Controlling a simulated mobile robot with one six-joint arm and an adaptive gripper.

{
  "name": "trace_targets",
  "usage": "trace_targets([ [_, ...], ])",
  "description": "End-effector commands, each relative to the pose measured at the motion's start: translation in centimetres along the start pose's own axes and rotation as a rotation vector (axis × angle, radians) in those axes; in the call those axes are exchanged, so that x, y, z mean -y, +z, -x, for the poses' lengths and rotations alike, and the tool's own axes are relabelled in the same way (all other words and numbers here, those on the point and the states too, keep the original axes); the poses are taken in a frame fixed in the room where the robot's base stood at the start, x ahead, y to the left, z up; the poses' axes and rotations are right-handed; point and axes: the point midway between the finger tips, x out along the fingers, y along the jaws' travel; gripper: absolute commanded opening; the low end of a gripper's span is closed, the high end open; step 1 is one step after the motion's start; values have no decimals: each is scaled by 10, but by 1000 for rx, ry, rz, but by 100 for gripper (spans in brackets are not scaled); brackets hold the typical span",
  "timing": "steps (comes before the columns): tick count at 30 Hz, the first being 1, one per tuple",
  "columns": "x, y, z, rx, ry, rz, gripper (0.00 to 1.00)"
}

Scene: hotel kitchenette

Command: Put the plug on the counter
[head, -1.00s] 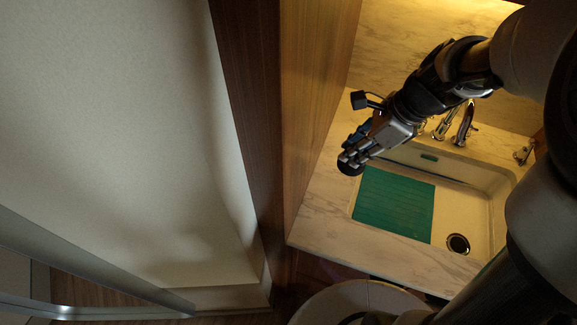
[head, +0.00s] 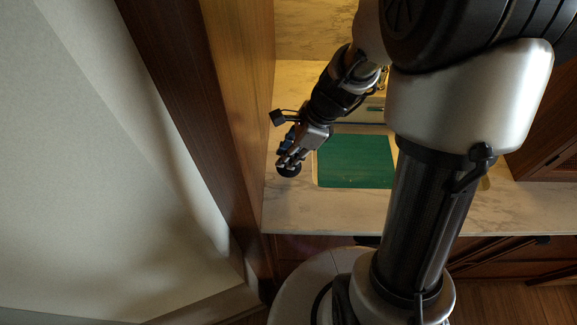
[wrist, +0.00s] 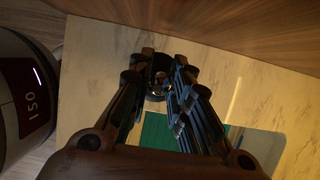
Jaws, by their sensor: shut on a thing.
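My gripper (head: 291,163) is shut on the plug (head: 289,171), a small dark round piece at its fingertips. The plug also shows between the fingertips in the wrist view (wrist: 159,88), partly hidden by the fingers. Both are over the left part of the pale marble counter (head: 330,212), left of the green mat. The counter also shows in the wrist view (wrist: 92,75). I cannot tell whether the plug touches the counter or hangs just above it.
A green mat (head: 355,162) lies in the sink area, to the right of my gripper. A wooden panel (head: 245,110) rises close along the counter's left side. The counter's front strip is clear. My own arm hides much of the sink.

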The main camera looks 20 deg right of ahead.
Motion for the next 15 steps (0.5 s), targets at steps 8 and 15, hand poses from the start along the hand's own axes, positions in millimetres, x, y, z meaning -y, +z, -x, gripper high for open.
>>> trace_targets([
  [8, -1, -12, -29, 0, 2, -2, 0],
  [15, 0, -17, -42, 0, 0, 0, 0],
])
